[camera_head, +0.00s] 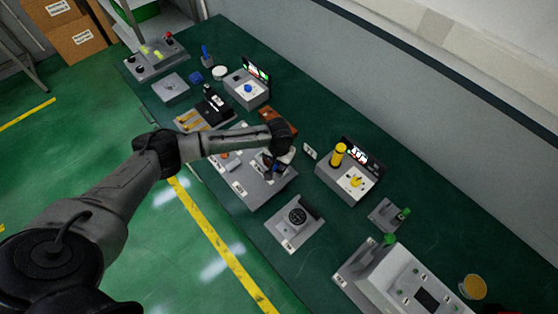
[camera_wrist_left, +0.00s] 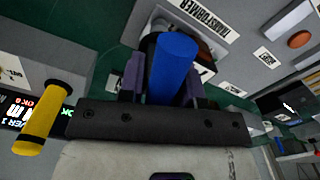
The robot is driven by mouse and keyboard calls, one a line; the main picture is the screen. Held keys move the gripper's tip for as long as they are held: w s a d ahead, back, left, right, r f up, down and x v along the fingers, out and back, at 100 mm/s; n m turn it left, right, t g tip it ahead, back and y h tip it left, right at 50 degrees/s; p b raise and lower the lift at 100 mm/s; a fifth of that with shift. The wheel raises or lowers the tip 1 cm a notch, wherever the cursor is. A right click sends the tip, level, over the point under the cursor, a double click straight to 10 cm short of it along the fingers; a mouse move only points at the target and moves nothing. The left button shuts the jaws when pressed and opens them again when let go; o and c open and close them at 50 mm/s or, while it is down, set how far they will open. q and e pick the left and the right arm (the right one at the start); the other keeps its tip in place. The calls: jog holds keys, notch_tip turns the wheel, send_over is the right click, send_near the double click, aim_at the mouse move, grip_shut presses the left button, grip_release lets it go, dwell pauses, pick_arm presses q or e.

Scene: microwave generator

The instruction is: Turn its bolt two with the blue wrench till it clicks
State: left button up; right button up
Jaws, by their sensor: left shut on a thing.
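My left gripper (camera_head: 277,166) is over a grey panel unit (camera_head: 256,192) near the middle of the bench. In the left wrist view, the gripper's purple fingers (camera_wrist_left: 160,88) are shut on the blue wrench (camera_wrist_left: 174,62), whose blue cylindrical handle points toward the camera. The wrench's lower end is hidden behind the handle and fingers, and I cannot tell whether it sits on a bolt. A panel with a "TRANSFORMER" label (camera_wrist_left: 198,18) lies just beyond. Bolt two cannot be made out. My right gripper is in neither view.
A box with a yellow cylinder (camera_head: 338,155) and lit display stands right of the gripper. A blue-knob box (camera_head: 247,92) and a red-button panel (camera_head: 156,56) stand farther left. Bare green bench top (camera_head: 325,118) shows near the wall.

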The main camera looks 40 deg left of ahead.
pick_arm(q)
jog(key=shift+r+m+p, duration=0.15)
jog(key=shift+m+p, duration=0.3)
jog(key=shift+m, duration=1.25)
jog(key=shift+a+m+p, duration=0.1)
jog(key=shift+m+p, duration=0.25)
jog(key=shift+m, duration=0.15)
